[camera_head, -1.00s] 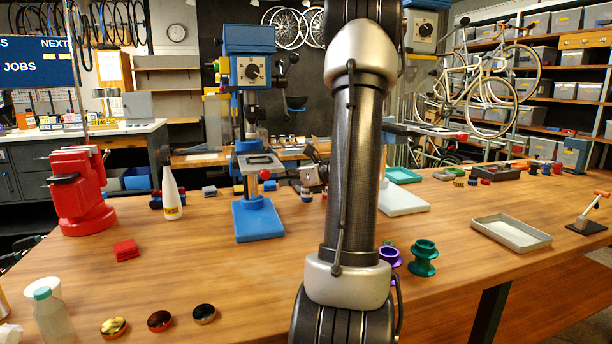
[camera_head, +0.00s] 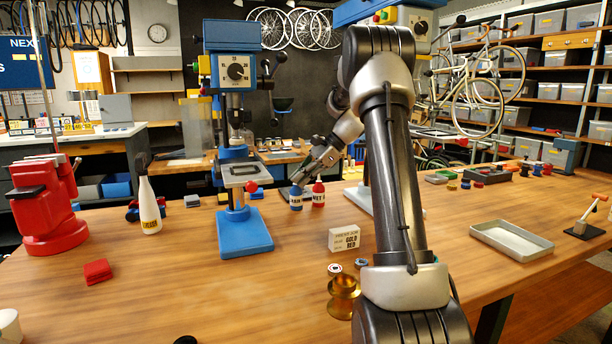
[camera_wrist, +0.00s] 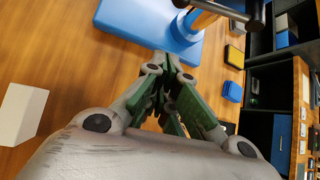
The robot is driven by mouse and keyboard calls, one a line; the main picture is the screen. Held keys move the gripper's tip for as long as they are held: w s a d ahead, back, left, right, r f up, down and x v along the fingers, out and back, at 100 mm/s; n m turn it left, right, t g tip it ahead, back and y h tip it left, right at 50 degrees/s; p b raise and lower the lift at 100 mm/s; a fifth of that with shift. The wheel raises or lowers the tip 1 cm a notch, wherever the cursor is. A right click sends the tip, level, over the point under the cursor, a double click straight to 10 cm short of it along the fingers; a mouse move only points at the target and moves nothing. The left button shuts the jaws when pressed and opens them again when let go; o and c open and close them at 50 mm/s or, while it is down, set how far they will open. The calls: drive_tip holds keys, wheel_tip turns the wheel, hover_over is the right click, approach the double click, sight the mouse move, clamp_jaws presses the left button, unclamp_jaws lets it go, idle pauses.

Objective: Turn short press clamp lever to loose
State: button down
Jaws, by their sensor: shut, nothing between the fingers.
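A blue press (camera_head: 236,66) with a dial head stands on the bench left of centre. It looks the shorter of two presses. Its flat blue base (camera_head: 243,232) rests on the wood, and a small grey table sits on its column. A red knob (camera_head: 252,187) shows at that table's edge; I cannot tell whether it belongs to the clamp lever, or the lever's position. My gripper (camera_head: 300,180) is shut and empty, right of the press column and apart from it. In the wrist view my gripper (camera_wrist: 165,68) points toward the blue base (camera_wrist: 150,20).
A blue-labelled bottle (camera_head: 296,199) and a red bottle (camera_head: 318,195) stand near my gripper. A white card box (camera_head: 344,238) and a gold spool (camera_head: 343,296) are in front. A white bottle (camera_head: 149,206) stands left of the press. A second press's head (camera_head: 400,18) rises behind my arm.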

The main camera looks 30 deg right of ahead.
drive_tip(key=w+a+f, duration=0.1)
drive_tip(key=a, duration=0.5)
drive_tip(key=shift+w+a+f, duration=0.15)
drive_tip(key=shift+w+f, duration=0.05)
drive_tip(key=shift+w, duration=0.1)
drive_tip(key=shift+r, duration=0.1)
drive_tip(key=shift+s+r+g, duration=0.15)
drive_tip(key=shift+r+g, duration=0.05)
drive_tip(key=shift+g, duration=0.1)
